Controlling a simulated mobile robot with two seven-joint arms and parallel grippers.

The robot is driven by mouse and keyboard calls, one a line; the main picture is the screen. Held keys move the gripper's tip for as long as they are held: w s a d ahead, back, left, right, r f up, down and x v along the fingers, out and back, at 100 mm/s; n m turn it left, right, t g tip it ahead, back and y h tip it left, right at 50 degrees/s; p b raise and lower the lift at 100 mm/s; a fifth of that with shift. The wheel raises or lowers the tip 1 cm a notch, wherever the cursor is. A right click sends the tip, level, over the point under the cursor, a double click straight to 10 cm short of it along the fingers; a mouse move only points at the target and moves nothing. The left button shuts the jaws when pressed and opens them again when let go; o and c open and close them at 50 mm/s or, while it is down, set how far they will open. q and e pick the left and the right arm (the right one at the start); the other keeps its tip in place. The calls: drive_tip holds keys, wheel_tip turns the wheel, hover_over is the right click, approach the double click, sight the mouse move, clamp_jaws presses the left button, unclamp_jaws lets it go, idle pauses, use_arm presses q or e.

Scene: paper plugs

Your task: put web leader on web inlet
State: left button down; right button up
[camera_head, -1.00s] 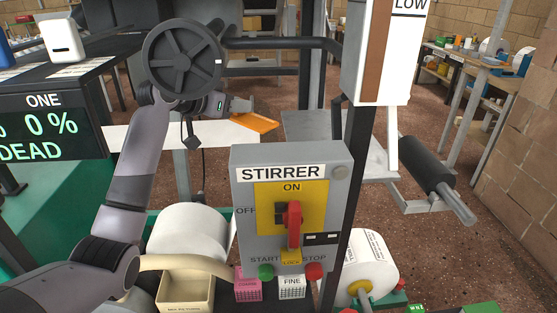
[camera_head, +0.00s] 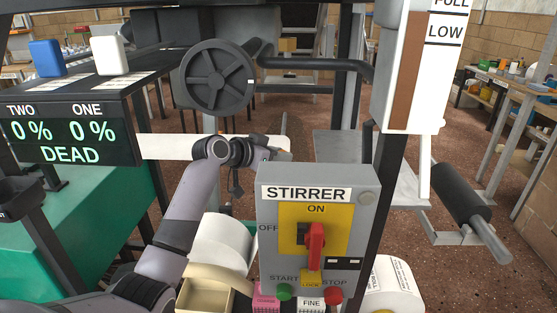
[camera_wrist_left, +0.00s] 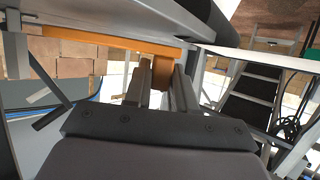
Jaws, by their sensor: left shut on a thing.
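In the left wrist view, my left gripper (camera_wrist_left: 162,85) is shut on an orange piece (camera_wrist_left: 163,68), which I take for the web leader. An orange strip runs from it to the left across the top of that view. In the head view, my left gripper (camera_head: 268,153) is beyond the stirrer box and beside a pale horizontal bar. The orange piece cannot be made out there. I cannot tell for certain which part is the web inlet. My right gripper is not in view.
The grey stirrer box (camera_head: 361,245) with its red switch stands close in front of my left gripper. A black handwheel (camera_head: 217,76) is above my arm. A white paper roll (camera_head: 222,243) is below. A dark roller (camera_head: 460,192) is at right.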

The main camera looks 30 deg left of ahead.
use_arm(q)
drive_tip(key=shift+f, duration=0.65)
drive_tip(key=c, duration=0.9)
unclamp_jaws()
drive_tip(key=shift+c, duration=0.2)
drive_tip(key=v, duration=1.2)
